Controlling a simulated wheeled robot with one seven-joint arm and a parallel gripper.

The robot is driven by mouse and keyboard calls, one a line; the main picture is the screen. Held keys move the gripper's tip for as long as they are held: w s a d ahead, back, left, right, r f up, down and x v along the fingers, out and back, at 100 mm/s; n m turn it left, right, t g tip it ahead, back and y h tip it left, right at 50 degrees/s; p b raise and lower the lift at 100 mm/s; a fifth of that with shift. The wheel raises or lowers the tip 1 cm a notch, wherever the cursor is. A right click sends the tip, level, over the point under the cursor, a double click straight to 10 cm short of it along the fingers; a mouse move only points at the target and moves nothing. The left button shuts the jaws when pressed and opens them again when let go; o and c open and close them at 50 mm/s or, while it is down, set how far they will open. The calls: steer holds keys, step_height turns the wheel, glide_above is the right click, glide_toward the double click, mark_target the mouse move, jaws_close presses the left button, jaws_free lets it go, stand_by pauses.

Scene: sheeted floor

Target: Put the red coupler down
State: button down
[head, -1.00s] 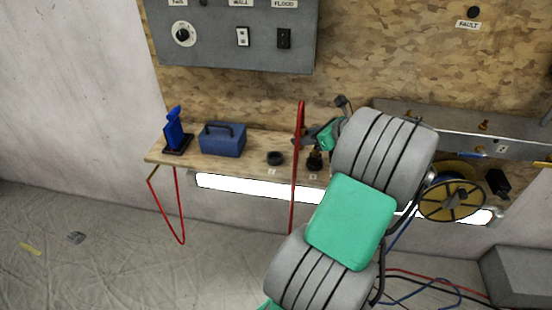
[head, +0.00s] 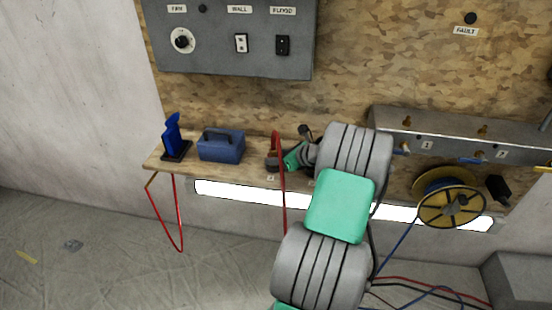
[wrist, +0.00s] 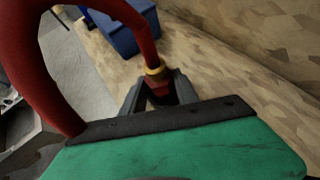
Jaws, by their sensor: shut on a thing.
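My gripper (wrist: 158,96) is shut on the red coupler (wrist: 158,88), which has a brass ring and ends a thick red hose. The coupler's lower end is hidden between the fingers in the wrist view. In the head view my gripper (head: 279,161) is over the wooden shelf (head: 157,158), right of the blue toolbox. The red hose (head: 284,215) arches up beside it and hangs down in front of the shelf. A dark round holder is partly hidden near the fingers. I cannot tell whether the coupler touches it or the shelf.
The blue toolbox (head: 221,145) and a blue stand (head: 173,138) occupy the shelf's left part. Another red hose (head: 179,215) hangs from its left end. A yellow cable reel (head: 451,206) and a metal valve panel (head: 455,135) are right of my arm. A grey switch box is above.

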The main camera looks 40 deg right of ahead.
steer(key=shift+f, duration=0.15)
steer(key=c, duration=0.9)
jaws_free()
